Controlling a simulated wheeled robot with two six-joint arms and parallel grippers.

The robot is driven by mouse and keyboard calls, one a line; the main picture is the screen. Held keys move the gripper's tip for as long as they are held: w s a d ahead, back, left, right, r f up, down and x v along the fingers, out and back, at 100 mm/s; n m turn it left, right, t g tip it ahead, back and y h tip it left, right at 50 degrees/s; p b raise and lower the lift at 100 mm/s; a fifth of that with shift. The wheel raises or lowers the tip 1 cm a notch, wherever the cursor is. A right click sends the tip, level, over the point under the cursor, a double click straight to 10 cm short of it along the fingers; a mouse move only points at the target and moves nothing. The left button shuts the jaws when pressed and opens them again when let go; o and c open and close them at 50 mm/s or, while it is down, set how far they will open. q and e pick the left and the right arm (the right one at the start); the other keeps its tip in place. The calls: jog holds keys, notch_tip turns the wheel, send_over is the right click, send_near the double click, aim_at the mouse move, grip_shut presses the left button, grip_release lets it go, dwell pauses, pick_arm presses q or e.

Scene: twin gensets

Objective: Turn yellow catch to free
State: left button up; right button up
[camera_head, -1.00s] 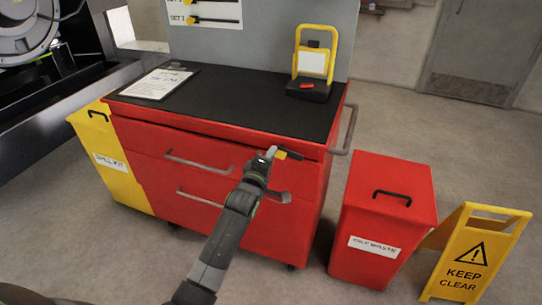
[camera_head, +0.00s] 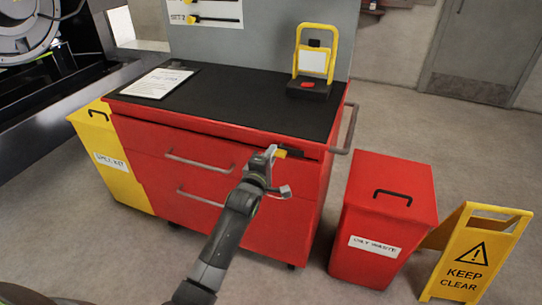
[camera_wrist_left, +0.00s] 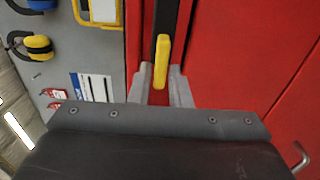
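The yellow catch (camera_head: 281,153) sits on the red cabinet's front, high and right of the upper drawer handle. In the wrist view the catch (camera_wrist_left: 162,62) is a slim yellow bar lying along a dark strip (camera_wrist_left: 178,15). My left gripper (camera_head: 274,154) is at the catch. In the wrist view its two grey fingers (camera_wrist_left: 161,78) stand on either side of the catch's near end, with narrow red gaps visible beside it. The fingers look open and I see no clear contact. My right gripper is not in view.
The red cabinet (camera_head: 190,128) has drawer handles and a side rail (camera_head: 345,130). A clipboard (camera_head: 157,83) and a yellow-framed stand (camera_head: 314,62) are on top. A red waste bin (camera_head: 385,215), a floor sign (camera_head: 470,255) and a yellow bin (camera_head: 115,160) flank it.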

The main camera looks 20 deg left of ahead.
pick_arm(q)
jog(key=shift+o, duration=1.4)
jog(key=s, duration=1.7)
jog(key=shift+s+a, duration=0.2)
jog(key=shift+a, duration=0.1)
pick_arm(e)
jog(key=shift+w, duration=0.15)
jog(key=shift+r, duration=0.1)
